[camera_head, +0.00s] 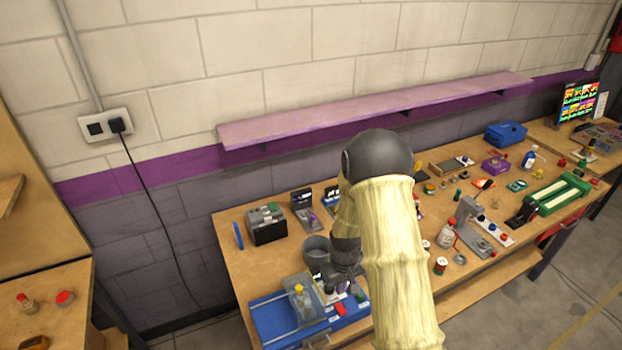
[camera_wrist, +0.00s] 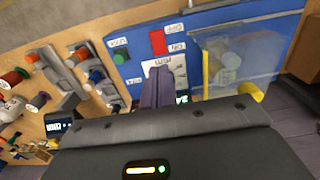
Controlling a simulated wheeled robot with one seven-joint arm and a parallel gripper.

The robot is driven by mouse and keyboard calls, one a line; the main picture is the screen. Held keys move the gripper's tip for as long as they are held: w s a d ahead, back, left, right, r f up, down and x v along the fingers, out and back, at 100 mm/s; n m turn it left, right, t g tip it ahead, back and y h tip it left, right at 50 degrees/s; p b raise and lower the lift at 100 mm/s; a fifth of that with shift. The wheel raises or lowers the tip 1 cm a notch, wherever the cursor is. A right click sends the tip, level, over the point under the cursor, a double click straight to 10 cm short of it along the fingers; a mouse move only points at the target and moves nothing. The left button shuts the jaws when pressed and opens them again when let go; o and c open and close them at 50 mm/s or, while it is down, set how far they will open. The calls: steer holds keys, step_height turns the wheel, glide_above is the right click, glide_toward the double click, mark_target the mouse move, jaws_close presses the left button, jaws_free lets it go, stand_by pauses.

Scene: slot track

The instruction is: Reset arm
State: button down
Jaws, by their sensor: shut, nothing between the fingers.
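My gripper (camera_head: 340,284) is low over the left front of the workbench, at the end of my arm in its pale yellow cover. In the wrist view its fingers (camera_wrist: 157,88) are pressed together with nothing between them. Below and in front of them is a blue board (camera_wrist: 135,68) with a red block (camera_wrist: 158,42), small printed labels and a green knob (camera_wrist: 120,58). A clear cover (camera_wrist: 236,68) with yellowish parts under it is on the board's right. The fingertips seem close to a white label; I cannot tell whether they touch it. My arm hides the bench's middle.
A black battery-like box (camera_head: 266,226) is farther back. A purple shelf (camera_head: 370,110) juts from the wall above the bench. Many small parts crowd the bench's right side, including a green slotted track (camera_head: 562,192).

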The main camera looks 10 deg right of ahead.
steer(key=shift+r, duration=0.1)
steer(key=s+r+m+t+b, duration=0.2)
steer(key=s+r+m+b, duration=0.1)
steer(key=s+r, duration=1.1)
step_height(320, 180, up, 3)
steer(key=shift+s+f+m+t+b, duration=0.1)
steer(key=shift+s+m+t+b, duration=0.15)
steer(key=shift+b, duration=0.25)
stand_by(1.2)
